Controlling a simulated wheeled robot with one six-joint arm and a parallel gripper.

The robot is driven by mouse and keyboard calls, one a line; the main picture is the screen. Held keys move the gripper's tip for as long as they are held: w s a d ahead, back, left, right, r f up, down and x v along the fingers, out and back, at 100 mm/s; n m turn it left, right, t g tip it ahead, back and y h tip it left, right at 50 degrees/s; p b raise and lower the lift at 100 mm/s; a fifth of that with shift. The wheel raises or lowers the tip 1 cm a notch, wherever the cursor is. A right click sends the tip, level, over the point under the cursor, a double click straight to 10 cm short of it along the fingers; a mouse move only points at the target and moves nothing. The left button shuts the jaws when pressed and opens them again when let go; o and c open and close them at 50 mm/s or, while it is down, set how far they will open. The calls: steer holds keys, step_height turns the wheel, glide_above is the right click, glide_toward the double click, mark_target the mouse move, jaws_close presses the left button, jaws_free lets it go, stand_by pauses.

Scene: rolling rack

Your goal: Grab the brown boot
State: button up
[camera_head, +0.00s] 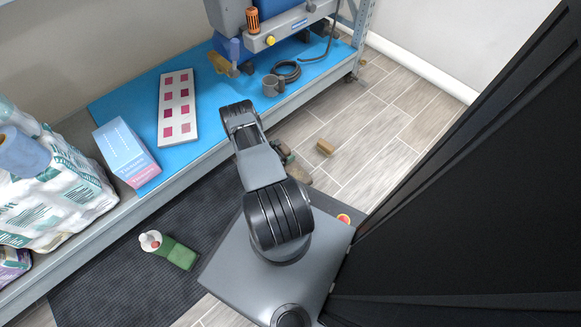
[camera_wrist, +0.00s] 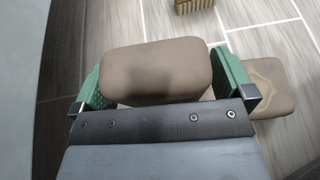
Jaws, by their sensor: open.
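A brown, rounded boot (camera_wrist: 155,68) fills the middle of the wrist view. My gripper (camera_wrist: 164,84) is open, with one green finger on each side of it; I cannot tell whether either finger touches it. A second brown piece (camera_wrist: 268,88) with a paler patch shows just beyond the right finger; I cannot tell whether it is part of the same boot. In the head view my gripper (camera_head: 285,153) is low near the floor, and a brown part of the boot (camera_head: 297,172) shows beside it, mostly hidden by my arm.
A tan block (camera_head: 325,147) lies on the floor beyond; it also shows in the wrist view (camera_wrist: 194,5). The rack's blue shelf (camera_head: 215,118) runs along the left. A green and white bottle (camera_head: 170,249) lies on the dark mat (camera_head: 100,278). Floor is clear at upper right.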

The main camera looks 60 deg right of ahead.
steer(key=c, duration=1.7)
steer(key=shift+r, duration=0.1)
